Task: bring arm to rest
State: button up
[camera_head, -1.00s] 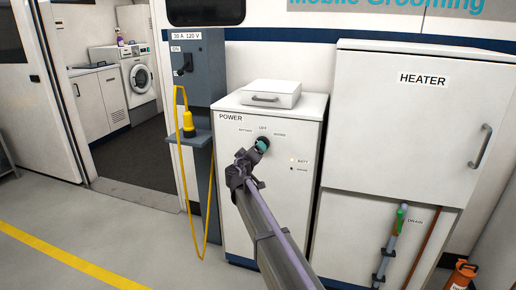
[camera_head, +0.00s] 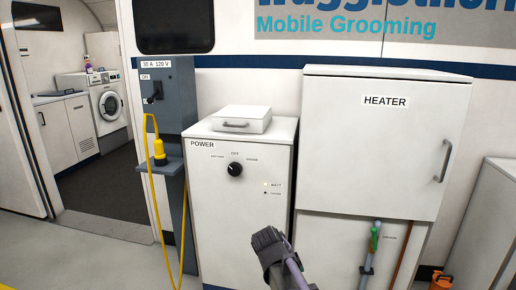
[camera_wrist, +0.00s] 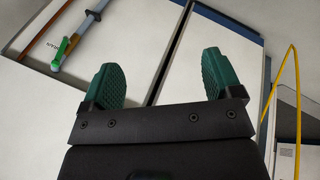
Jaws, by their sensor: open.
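My gripper (camera_wrist: 160,82) shows in the wrist view with its two green ridged finger pads apart and nothing between them. In the head view my arm reaches up from the bottom edge in front of the gap between the power cabinet (camera_head: 225,225) and the heater cabinet (camera_head: 375,150); the fingers cannot be made out there. The black power knob (camera_head: 235,169) on the cabinet front is clear of the arm.
The grey pedestal (camera_head: 169,95) with the yellow plug (camera_head: 159,152) and hanging yellow cable stands at left. The drain pipe with its green handle (camera_head: 374,238) is close right of my arm. An orange bottle (camera_head: 441,281) is at lower right. Floor at left is clear.

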jog(key=s+d+f+m+g+y, duration=0.15)
jog(key=s+d, duration=0.25)
jog(key=s, duration=0.4)
jog(key=s+d+m+g+y, duration=0.1)
jog(key=s+d+g+y, duration=0.15)
jog(key=s, duration=0.45)
notch_tip(320, 180, up, 23)
jog(key=d+p, duration=0.3)
jog(key=p, duration=2)
jog(key=shift+w+r+t+p, duration=0.2)
jog(key=shift+w+t+p, duration=0.1)
jog(key=shift+t, duration=0.1)
